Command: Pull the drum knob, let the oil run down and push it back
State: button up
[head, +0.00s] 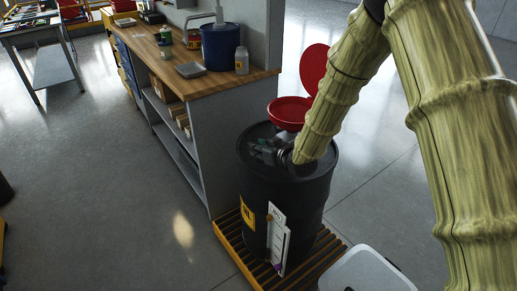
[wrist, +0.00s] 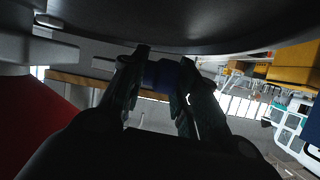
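The black oil drum (head: 258,190) stands upright with a yellow label and a white sight strip on its side. A red funnel (head: 291,112) with its red lid raised sits at its back edge. My gripper (head: 258,149) is low over the drum top and points left. In the wrist view my gripper (wrist: 161,75) shows two dark fingers with a gap between them. A dark blue patch (wrist: 161,74) fills part of that gap; I cannot tell whether it lies between the fingertips or behind them. I cannot make out the drum knob.
The drum stands on a yellow slatted pallet (head: 229,245). A workbench (head: 232,84) is just behind left, carrying a blue bucket (head: 221,47) and bottles. A pale bin (head: 366,270) stands at the front right.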

jog(key=shift+a, duration=0.1)
grip_shut()
jog(key=shift+w+d+p, duration=0.2)
jog(key=shift+w+d, duration=0.35)
jog(key=shift+d, duration=0.25)
jog(key=shift+w+d+p, duration=0.15)
jog(key=shift+w+d, duration=0.4)
jog(key=shift+d, duration=0.25)
jog(key=o, duration=0.5)
grip_release()
jog(key=v, duration=1.2)
